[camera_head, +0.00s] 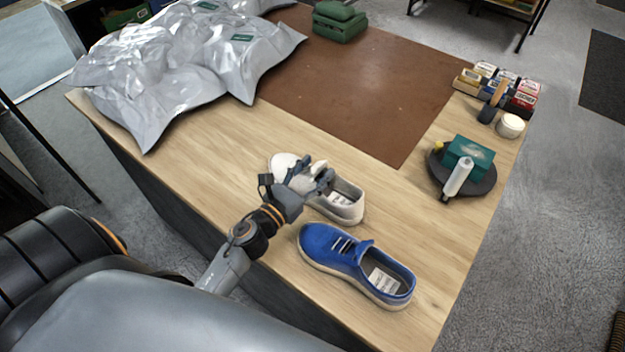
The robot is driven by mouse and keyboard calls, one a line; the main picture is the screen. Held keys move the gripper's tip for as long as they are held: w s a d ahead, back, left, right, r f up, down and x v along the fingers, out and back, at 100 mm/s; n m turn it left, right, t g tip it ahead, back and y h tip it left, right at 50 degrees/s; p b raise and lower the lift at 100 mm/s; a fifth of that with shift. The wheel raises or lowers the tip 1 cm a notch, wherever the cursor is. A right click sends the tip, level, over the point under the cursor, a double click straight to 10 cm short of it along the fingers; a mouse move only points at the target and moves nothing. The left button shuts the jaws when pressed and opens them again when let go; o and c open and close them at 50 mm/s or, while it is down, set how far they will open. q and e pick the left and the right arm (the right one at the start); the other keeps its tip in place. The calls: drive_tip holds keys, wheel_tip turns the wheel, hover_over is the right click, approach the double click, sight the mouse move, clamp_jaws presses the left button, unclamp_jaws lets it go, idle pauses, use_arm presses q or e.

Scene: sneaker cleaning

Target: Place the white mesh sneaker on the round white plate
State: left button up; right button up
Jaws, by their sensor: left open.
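The white mesh sneaker (347,206) lies on the wooden table top near its front edge, toe pointing up and left. Part of its middle is hidden by my left gripper (317,178). This gripper is open, with its fingers over the sneaker's tongue area; I cannot tell whether they touch it. I see no round white plate. A round dark tray (481,187) stands at the right of the table with a teal box (468,158) and a white tube (457,177) on it. My right gripper is not in view.
A blue sneaker (340,252) lies close in front of the white one. Grey plastic bags (190,60) cover the back left. A brown mat (350,85) is mostly bare. Small boxes (522,104), a brush (492,105) and a white jar (510,126) stand at the right edge.

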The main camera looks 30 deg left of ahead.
use_arm(q)
drive_tip(key=shift+w+d, duration=0.1)
drive_tip(key=shift+w, duration=0.5)
drive_tip(key=shift+s, duration=0.1)
drive_tip(key=c, duration=0.4)
clamp_jaws()
drive_tip(key=shift+r, duration=0.5)
wheel_tip(320, 180, up, 9)
drive_tip(key=p, duration=0.4)
drive_tip(key=shift+r, duration=0.1)
